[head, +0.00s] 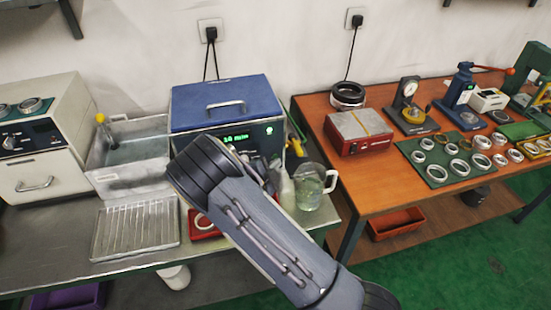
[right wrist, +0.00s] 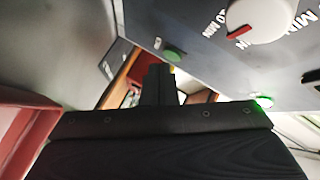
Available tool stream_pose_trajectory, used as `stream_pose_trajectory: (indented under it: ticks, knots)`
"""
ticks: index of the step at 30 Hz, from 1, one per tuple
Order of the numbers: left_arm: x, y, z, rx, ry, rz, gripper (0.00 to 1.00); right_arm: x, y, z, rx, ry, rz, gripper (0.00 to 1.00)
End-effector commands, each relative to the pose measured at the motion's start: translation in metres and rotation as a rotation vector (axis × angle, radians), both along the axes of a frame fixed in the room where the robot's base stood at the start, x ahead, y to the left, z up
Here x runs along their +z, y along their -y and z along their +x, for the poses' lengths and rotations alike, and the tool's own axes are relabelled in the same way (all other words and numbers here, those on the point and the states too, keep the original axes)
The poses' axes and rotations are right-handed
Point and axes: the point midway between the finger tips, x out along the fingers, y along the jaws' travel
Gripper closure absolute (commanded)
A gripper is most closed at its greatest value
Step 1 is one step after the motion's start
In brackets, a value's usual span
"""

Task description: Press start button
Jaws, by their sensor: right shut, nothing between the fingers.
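The blue-lidded machine (head: 225,105) stands against the wall in the head view, with a lit green display (head: 235,138) on its dark front. My right arm covers much of that front. In the right wrist view, the machine's grey panel (right wrist: 205,62) carries a round green button (right wrist: 174,54) and a white knob (right wrist: 255,20) with a red mark. My right gripper (right wrist: 160,72) is shut and empty, its dark tips close to the green button. I cannot tell whether they touch it. In the head view the fingertips are hidden behind my wrist. My left gripper is not in view.
A metal basin (head: 128,155) and wire rack (head: 135,228) lie left of the machine. A glass beaker (head: 311,187) and white bottle (head: 286,193) stand close on its right. A red tray (head: 202,224) is partly under my arm. A wooden table (head: 375,200) bears bearing rings.

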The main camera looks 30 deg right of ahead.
Motion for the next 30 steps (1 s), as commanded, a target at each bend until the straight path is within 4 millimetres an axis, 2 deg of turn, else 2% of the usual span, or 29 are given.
stream_pose_trajectory:
  ticks: [12, 30]
  knots:
    - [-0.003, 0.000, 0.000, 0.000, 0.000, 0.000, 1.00, -0.001, -0.002, -0.007, 0.001, -0.001, 0.000, 1.00]
    - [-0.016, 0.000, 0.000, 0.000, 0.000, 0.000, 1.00, -0.001, -0.015, -0.060, 0.001, 0.000, 0.001, 1.00]
